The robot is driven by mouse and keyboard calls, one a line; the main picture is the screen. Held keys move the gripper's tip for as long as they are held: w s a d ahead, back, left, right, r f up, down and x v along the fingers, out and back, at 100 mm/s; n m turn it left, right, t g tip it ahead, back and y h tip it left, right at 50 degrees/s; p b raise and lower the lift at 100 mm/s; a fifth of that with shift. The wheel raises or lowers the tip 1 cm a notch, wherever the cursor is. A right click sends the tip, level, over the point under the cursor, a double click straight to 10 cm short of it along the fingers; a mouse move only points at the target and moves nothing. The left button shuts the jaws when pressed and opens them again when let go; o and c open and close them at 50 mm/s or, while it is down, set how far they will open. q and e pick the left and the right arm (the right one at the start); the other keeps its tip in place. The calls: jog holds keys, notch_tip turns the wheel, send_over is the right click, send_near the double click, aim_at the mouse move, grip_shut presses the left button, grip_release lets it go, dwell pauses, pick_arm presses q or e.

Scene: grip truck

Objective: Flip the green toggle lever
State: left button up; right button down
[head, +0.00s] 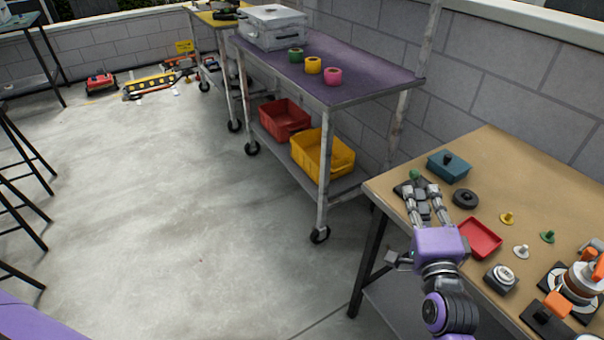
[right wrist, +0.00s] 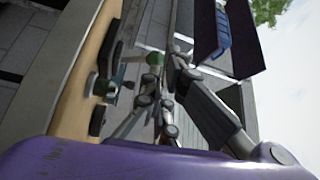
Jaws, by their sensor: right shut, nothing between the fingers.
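The green toggle lever (head: 414,174) has a round green knob and stands on a dark base (head: 401,190) at the table's left edge. In the right wrist view its green knob (right wrist: 155,58) shows just past the fingers. My right gripper (head: 421,188) is shut and empty, reaching over the table right in front of the lever and partly covering its base. In the right wrist view the fingers (right wrist: 172,75) are close to the knob; whether they touch it I cannot tell. My left gripper is not in view.
The wooden table (head: 495,160) also bears a teal box with a black knob (head: 449,166), a black round knob (head: 466,199), a red tray (head: 479,238), several small pegs, and a button box (head: 501,277). A purple-topped cart (head: 370,80) stands behind left.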

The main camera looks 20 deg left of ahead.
aim_at(418, 173)
jog(key=shift+x, duration=1.4)
jog(key=shift+w+d+r+p, duration=0.15)
jog(key=shift+r+p, duration=0.2)
jog(key=shift+p, duration=0.35)
jog(key=shift+f+m, duration=0.1)
jog(key=shift+m, duration=0.3)
jog(key=shift+w+g+p, duration=0.1)
jog(key=shift+g+p, duration=0.2)
jog(key=shift+p, duration=0.25)
